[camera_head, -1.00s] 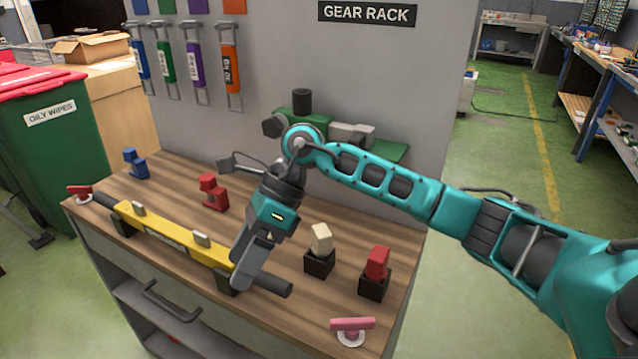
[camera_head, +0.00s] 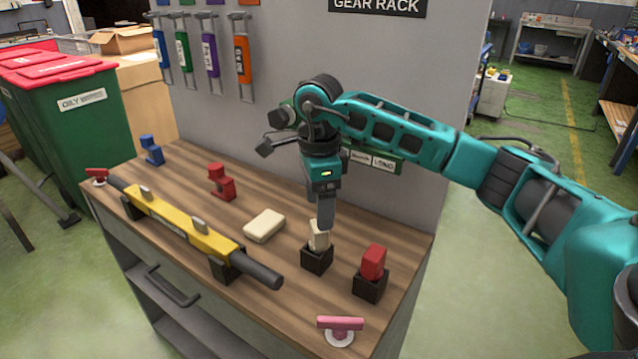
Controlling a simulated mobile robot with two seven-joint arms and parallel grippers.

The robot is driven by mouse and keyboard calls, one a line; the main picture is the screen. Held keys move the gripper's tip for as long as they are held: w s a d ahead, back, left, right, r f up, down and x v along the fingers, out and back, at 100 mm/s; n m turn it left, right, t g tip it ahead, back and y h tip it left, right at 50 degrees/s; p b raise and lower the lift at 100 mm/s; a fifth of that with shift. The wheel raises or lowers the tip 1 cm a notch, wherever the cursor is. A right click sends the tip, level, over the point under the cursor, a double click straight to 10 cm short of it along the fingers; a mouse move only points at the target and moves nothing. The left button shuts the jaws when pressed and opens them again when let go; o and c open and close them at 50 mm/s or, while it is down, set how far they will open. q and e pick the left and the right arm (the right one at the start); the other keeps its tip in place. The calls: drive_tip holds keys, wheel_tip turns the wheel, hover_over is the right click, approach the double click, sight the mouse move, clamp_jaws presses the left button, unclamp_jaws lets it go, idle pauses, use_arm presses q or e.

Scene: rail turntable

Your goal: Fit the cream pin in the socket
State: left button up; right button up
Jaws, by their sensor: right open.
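A cream pin (camera_head: 318,240) stands upright in a black square holder (camera_head: 317,260) on the wooden bench top. My right gripper (camera_head: 324,224) points straight down at the top of the cream pin. It is open, and its near finger covers part of the pin; I cannot tell if it touches. A red pin (camera_head: 373,262) stands in a similar black holder (camera_head: 370,285) to the right. A yellow bar (camera_head: 185,228) with dark ends lies on black supports at the left. I cannot tell which part is the socket. My left gripper is not in view.
A cream flat block (camera_head: 264,225) lies left of the holders. Red (camera_head: 222,185) and blue (camera_head: 151,150) pieces stand further left. A pink handle (camera_head: 340,326) is at the front right corner. The grey back panel (camera_head: 290,60) rises behind the bench top (camera_head: 190,170).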

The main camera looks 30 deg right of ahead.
wheel_tip(320, 180, down, 8)
drive_tip(key=shift+r, duration=0.25)
drive_tip(key=c, duration=1.2)
drive_tip(key=o, duration=0.6)
drive_tip(key=shift+r, duration=0.1)
drive_tip(key=c, duration=0.7)
drive_tip(key=shift+r+p, duration=0.3)
drive_tip(key=shift+r, duration=0.35)
drive_tip(key=shift+r+p, duration=2.1)
drive_tip(key=shift+r, duration=0.9)
drive_tip(key=shift+r, duration=0.1)
